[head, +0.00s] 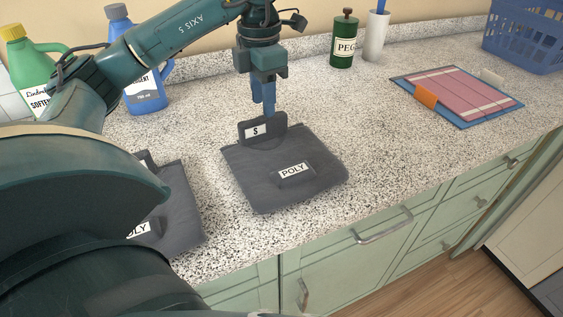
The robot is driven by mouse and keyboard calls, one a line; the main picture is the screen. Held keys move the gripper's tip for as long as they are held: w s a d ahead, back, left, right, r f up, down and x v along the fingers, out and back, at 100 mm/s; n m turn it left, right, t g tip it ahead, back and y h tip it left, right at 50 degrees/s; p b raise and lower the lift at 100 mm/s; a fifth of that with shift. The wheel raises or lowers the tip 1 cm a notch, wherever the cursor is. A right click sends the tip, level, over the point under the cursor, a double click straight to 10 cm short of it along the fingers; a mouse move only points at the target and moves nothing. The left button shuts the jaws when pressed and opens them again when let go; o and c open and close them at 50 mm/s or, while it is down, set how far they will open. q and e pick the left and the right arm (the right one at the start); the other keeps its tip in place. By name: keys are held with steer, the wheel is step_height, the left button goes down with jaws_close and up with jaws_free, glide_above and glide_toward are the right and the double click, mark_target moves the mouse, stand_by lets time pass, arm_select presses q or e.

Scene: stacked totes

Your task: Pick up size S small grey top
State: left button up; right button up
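A folded dark grey top (315,165) with a POLY label lies on the speckled counter. An upright grey tab (275,133) at its back edge carries a white label reading S. My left gripper (268,112) points down with its blue fingertips right at the upper edge of this tab. The fingers look close together, but whether they pinch the tab is not clear. A second folded grey top (183,205) with a POLY label lies to the left, largely hidden by my arm; its size label is hidden. My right gripper is not in view.
A green softener bottle (35,65) and a blue detergent bottle (147,92) stand at the back left. A green PEG canister (343,45) and a white holder (375,38) stand at the back. A pink folded cloth (458,90) and a blue basket (530,35) are at right.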

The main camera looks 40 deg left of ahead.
mark_target(263, 119)
arm_select(q)
steer(key=f, duration=0.4)
steer(key=shift+w+a+f, duration=0.15)
steer(key=shift+a+f, duration=0.15)
steer(key=shift+f, duration=0.1)
steer(key=shift+c, duration=0.6)
jaws_close()
